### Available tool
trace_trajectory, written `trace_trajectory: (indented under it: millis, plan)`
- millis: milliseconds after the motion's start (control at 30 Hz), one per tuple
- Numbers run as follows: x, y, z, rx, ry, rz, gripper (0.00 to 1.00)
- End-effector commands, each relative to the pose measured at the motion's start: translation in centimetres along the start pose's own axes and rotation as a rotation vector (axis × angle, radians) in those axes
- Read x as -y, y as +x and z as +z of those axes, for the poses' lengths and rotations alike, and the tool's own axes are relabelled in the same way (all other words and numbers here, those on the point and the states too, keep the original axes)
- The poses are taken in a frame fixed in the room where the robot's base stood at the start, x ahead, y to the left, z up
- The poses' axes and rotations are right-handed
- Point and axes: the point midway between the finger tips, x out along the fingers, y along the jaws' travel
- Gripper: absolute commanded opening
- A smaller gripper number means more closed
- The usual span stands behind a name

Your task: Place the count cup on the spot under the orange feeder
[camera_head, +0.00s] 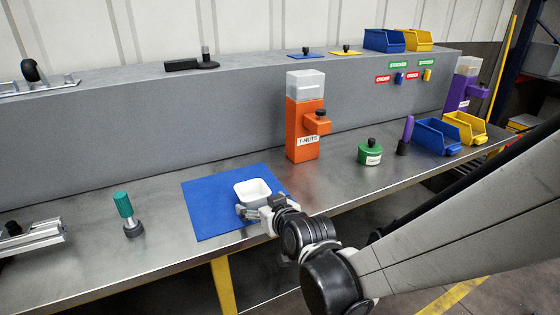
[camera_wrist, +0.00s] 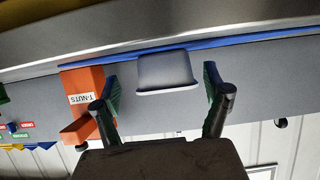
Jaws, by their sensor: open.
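The white square count cup (camera_head: 252,192) stands upright on the blue mat (camera_head: 207,215) on the metal bench. My gripper (camera_head: 262,212) is open at the near side of the cup. In the wrist view the cup (camera_wrist: 168,72) shows between the spread fingertips of my gripper (camera_wrist: 160,82), with a gap on each side. The orange feeder (camera_head: 303,135), labelled T-NUTS, stands on the bench to the right of the mat, its spout facing right. It also shows in the wrist view (camera_wrist: 82,84). I can make out no marked spot under the spout.
A green round container (camera_head: 370,152), a purple upright tool (camera_head: 406,135), a blue bin (camera_head: 437,137) and a purple feeder (camera_head: 463,84) stand further right. A green-handled tool (camera_head: 124,208) stands left of the mat. The bench right of the orange feeder is clear up to the green container.

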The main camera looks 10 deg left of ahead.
Motion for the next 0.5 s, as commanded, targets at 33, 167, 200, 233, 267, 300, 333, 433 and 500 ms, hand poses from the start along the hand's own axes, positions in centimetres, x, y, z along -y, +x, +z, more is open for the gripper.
trace_trajectory:
  millis: [33, 167, 200, 233, 267, 300, 333, 433, 500]
  plan:
    - [0.0, 0.2, 0.0, 0.000, 0.000, 0.000, 0.80]
    - [0.1, 0.7, -0.1, 0.000, 0.000, 0.000, 0.80]
    - [0.2, 1.1, -0.1, 0.000, 0.001, -0.001, 0.80]
    - [0.2, 1.4, -0.1, 0.000, 0.001, -0.001, 0.80]
    - [0.3, 1.7, -0.2, 0.000, 0.001, -0.001, 0.80]
    - [0.4, 2.3, -0.3, 0.000, 0.000, -0.001, 0.80]
    - [0.5, 2.7, -0.3, 0.000, -0.001, -0.001, 0.80]
    - [0.6, 4.2, -0.5, 0.000, 0.001, -0.001, 0.80]
    - [0.6, 5.0, -0.5, 0.000, 0.001, -0.001, 0.80]
